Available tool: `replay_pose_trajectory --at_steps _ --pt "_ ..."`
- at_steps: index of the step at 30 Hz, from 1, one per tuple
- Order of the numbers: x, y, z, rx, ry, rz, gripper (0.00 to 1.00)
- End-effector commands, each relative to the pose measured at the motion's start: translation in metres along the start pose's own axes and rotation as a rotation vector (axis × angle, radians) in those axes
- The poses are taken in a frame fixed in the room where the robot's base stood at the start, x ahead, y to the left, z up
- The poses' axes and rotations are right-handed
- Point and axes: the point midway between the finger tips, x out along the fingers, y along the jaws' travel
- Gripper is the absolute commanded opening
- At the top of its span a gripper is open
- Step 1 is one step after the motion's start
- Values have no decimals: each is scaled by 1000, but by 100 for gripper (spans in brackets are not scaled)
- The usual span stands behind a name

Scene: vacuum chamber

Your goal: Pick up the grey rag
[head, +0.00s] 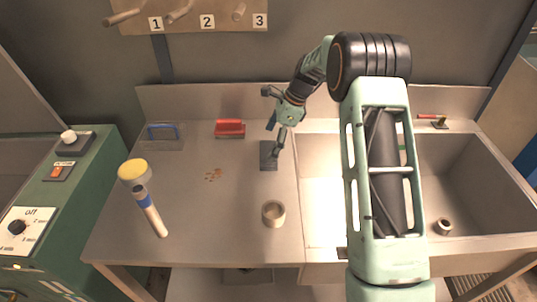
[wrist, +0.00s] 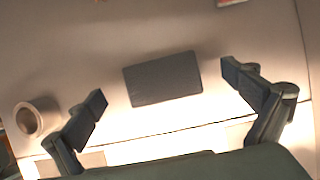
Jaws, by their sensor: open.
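The grey rag (head: 268,155) is a flat dark grey rectangle lying on the metal bench, left of the sink. It also shows in the wrist view (wrist: 162,79), lying flat between and beyond my fingers. My gripper (head: 277,124) hangs above the rag's upper right part in the head view. In the wrist view my gripper (wrist: 163,88) is open, with one finger on each side of the rag and nothing between them. The fingers appear apart from the rag; the exact height cannot be told.
A beige cup (head: 273,214) stands in front of the rag. A red brush (head: 230,128), a blue-handled caddy (head: 163,137) and brown crumbs (head: 214,175) are on the bench. The sink (head: 460,170) lies right.

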Motion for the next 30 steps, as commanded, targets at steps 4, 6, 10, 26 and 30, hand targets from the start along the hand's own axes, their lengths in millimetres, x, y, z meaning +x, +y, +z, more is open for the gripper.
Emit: replay_pose_trajectory --at_steps 4,6,10,26,30 --pt "24 3 0 -1 -1 4 100" --pt "31 2 0 -1 0 2 100" --pt "38 2 -1 -1 0 1 100" --pt "38 2 -1 0 1 0 63" --pt "38 2 -1 -1 0 0 55"
